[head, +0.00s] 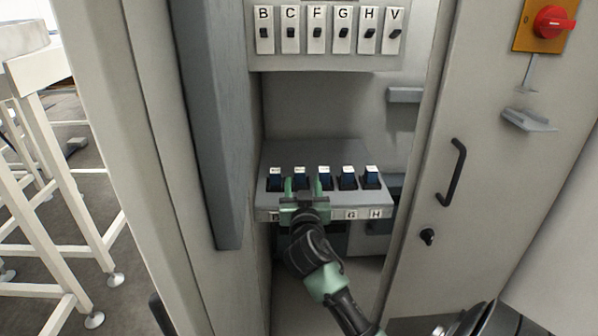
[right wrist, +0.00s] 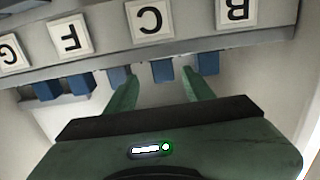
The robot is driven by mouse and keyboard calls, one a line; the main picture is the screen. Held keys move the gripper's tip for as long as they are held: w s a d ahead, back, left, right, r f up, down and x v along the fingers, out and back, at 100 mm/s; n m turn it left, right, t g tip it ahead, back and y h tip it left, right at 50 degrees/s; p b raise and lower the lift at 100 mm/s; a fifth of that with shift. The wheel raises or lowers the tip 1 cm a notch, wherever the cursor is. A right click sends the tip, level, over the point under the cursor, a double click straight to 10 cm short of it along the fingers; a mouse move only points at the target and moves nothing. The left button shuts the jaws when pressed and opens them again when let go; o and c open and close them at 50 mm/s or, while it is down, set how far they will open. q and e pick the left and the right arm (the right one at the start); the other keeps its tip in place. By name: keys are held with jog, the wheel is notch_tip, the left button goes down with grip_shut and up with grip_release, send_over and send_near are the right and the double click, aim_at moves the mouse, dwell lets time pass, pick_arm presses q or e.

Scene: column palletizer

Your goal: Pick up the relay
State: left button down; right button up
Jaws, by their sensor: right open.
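Several blue relays with white tops stand in a row on a grey shelf (head: 335,150) inside the open cabinet. My right gripper (head: 303,184) reaches over the shelf's front edge. Its green fingers are open, one on each side of the second relay from the left (head: 300,174). In the right wrist view, that blue relay (right wrist: 162,71) shows between the two fingertips (right wrist: 160,76), near the upside-down C label (right wrist: 150,17). I cannot tell whether the fingers touch it. The gripper hides part of the shelf's front labels in the head view. My left gripper is not in view.
A panel of lettered switches (head: 328,40) is above the shelf. The cabinet's left wall (head: 205,120) and the right door (head: 480,160), with a black handle (head: 453,172), bound the opening. A red rotary switch (head: 553,21) is at upper right.

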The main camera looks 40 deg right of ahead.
aim_at(299, 169)
jog(key=shift+r+x, duration=0.25)
jog(key=shift+x, duration=0.9)
jog(key=x, duration=0.5)
jog(key=shift+w+f, duration=0.15)
jog(key=shift+w, duration=0.15)
grip_shut()
